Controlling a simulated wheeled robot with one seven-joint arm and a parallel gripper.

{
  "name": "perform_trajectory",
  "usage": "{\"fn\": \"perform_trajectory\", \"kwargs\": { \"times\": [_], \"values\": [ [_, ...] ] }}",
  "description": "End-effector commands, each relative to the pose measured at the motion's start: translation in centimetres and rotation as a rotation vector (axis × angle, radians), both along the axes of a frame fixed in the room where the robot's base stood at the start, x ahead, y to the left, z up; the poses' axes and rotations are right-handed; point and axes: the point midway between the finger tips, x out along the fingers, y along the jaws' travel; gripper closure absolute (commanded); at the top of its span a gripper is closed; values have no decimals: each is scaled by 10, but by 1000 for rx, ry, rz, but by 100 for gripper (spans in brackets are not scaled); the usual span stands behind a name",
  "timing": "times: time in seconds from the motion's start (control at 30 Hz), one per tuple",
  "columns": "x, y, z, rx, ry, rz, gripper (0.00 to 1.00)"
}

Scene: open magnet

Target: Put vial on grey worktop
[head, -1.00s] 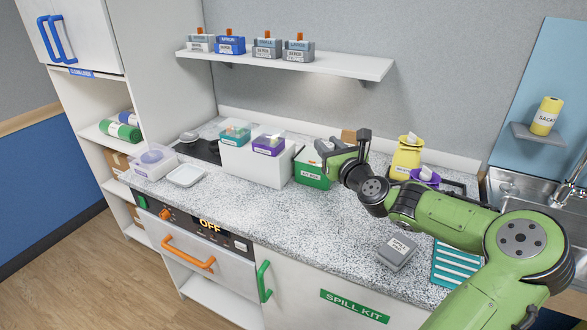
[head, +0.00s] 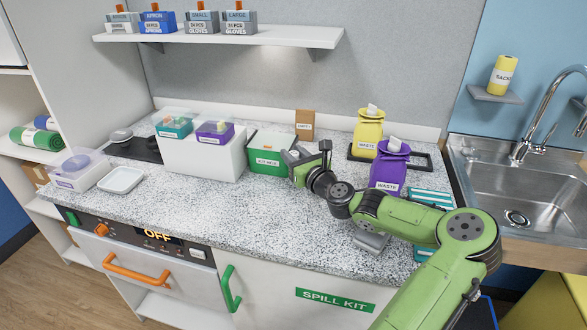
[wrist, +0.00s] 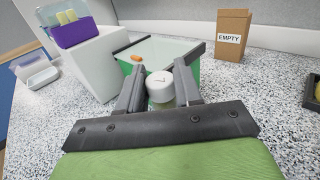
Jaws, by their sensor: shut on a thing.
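My gripper (head: 308,158) is at the right side of the green box (head: 268,163) on the worktop. In the wrist view my gripper (wrist: 158,88) is shut on the vial (wrist: 159,86), whose round white top shows between the two grey fingers. The lower part of the vial is hidden, and it cannot be made out in the head view. The grey worktop (head: 210,213) is a speckled counter. I cannot tell whether the vial touches anything below.
A white block with teal and purple bins (head: 214,132) stands left of the green box. A brown carton (head: 305,124) marked EMPTY is behind. Yellow (head: 368,133) and purple (head: 388,170) waste containers stand right. The front middle of the worktop is clear.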

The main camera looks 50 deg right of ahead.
Motion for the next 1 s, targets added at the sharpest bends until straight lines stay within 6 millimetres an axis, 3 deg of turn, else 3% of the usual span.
{"fn": "perform_trajectory", "kwargs": {
  "times": [0.03, 0.1, 0.4, 0.43, 0.57, 0.87, 1.0],
  "values": [
    [0, 0, -17, 6, -1, 1, 100],
    [0, 0, -24, 4, -1, 1, 100],
    [0, 0, -24, 1, 1, 1, 100],
    [0, 0, -24, 1, 1, 0, 63],
    [0, 0, -23, 1, 1, 0, 43],
    [0, 0, -22, 1, 0, 0, 40],
    [-18, 4, -20, 1, 3, -2, 40]
  ]
}}
